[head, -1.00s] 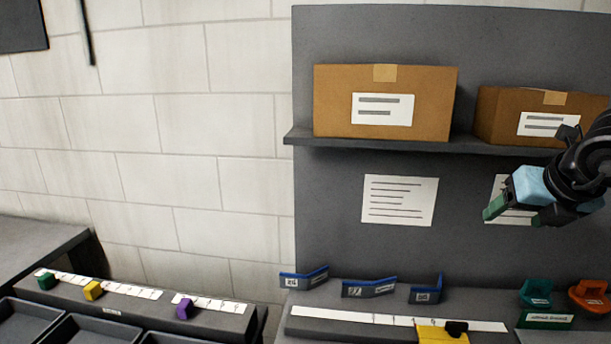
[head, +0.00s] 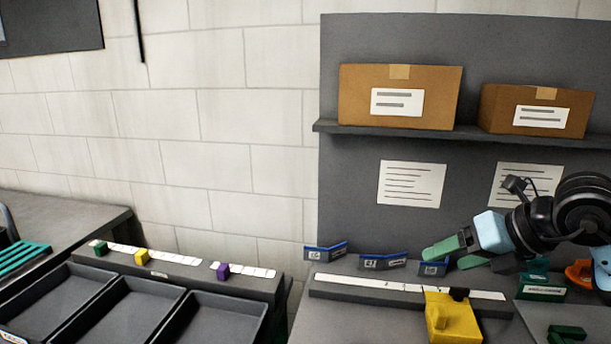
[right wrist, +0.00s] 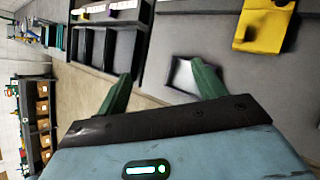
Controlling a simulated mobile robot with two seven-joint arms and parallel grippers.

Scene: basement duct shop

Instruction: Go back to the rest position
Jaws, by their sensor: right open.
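My right gripper (head: 458,254) is in the head view at the right, in front of the dark back panel and above the bench. It has a light blue body and green fingers. In the right wrist view its two green fingers (right wrist: 160,88) stand apart with nothing between them, so it is open and empty. A blurred white sheet or card lies beyond the fingers in that view. My left gripper is not in view.
A yellow block-like fixture (head: 452,318) stands on the bench, below the gripper. Blue labelled holders (head: 384,261) stand behind a white scale strip (head: 410,288). Two cardboard boxes (head: 400,97) sit on the shelf (head: 460,137). Dark open bins (head: 115,310) are at the lower left.

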